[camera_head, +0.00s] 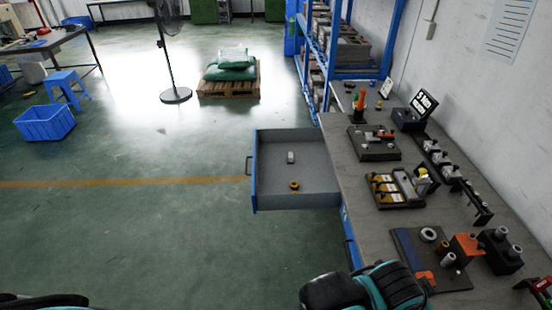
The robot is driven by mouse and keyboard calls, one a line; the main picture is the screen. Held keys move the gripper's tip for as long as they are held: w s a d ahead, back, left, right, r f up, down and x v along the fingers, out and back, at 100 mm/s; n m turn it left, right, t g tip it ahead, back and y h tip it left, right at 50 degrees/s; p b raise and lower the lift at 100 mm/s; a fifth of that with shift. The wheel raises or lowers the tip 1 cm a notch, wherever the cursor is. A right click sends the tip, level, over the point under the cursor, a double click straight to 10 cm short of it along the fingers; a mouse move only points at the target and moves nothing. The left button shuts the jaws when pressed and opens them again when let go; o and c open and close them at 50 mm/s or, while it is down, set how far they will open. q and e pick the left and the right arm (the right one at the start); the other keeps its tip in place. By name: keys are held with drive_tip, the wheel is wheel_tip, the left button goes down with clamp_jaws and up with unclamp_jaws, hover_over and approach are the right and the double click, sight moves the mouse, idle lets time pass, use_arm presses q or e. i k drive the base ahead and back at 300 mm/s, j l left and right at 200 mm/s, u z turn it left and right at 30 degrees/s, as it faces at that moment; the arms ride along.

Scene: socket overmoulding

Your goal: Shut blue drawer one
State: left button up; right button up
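A blue-fronted drawer (273,204) stands pulled out from the left side of the grey workbench. Its blue front with a dark handle (249,166) faces left. Inside the grey tray lie a small pale block (291,157) and a small orange-brown ring-like part (294,186). I cannot read any number on the drawer. Dark and teal parts of my own arms show at the bottom edge, at the lower left and bottom centre right. They are apart from the drawer. No gripper fingertips can be made out.
The workbench top (345,170) carries several fixtures, including a black plate (374,143) and an orange block (466,245). Blue shelving (329,50) stands behind. A pallet with green sacks (230,73), a fan and a blue crate (45,123) stand on the floor. Floor left of the drawer is clear.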

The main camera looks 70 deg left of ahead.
sight(271, 176)
drive_tip(key=k+j+u, duration=0.15)
drive_tip(key=k+j, duration=0.15)
drive_tip(key=k+j+u, duration=0.1)
drive_tip(key=k+j, duration=0.2)
drive_tip(key=j, duration=0.25)
drive_tip(key=k+j+u, duration=0.15)
drive_tip(key=k+j, duration=0.15)
drive_tip(key=j, duration=0.15)
drive_tip(key=u, duration=1.6)
drive_tip(key=i+j+z, duration=0.6)
drive_tip(key=i, duration=0.15)
